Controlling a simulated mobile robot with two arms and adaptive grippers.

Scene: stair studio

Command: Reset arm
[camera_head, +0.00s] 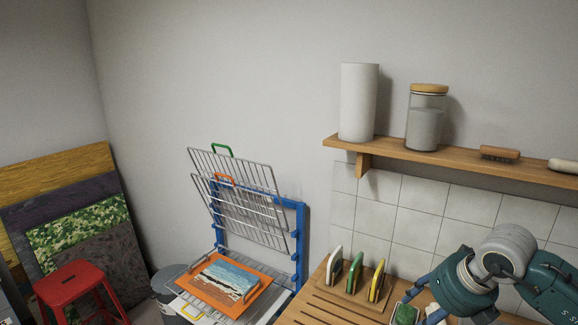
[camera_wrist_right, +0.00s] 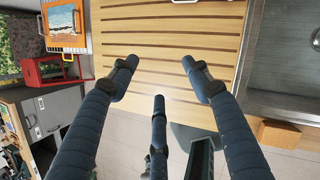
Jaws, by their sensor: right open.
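My right arm comes in from the right in the head view, and its gripper (camera_head: 424,298) points down and left over the wooden counter's edge. In the right wrist view the fingers of this gripper (camera_wrist_right: 160,66) are spread wide apart. Nothing is between them. The slatted wooden drainboard (camera_wrist_right: 168,38) lies beyond the fingertips, and a third finger shows lower down between the other two. My left gripper is in neither view.
A slotted holder with several coloured pads (camera_head: 354,275) stands on the counter, and a green item (camera_head: 404,314) lies beside the right gripper. A shelf (camera_head: 440,157) holds a paper roll (camera_head: 358,102) and jar (camera_head: 425,118). A drying rack (camera_head: 240,200) and red stool (camera_head: 70,285) stand left.

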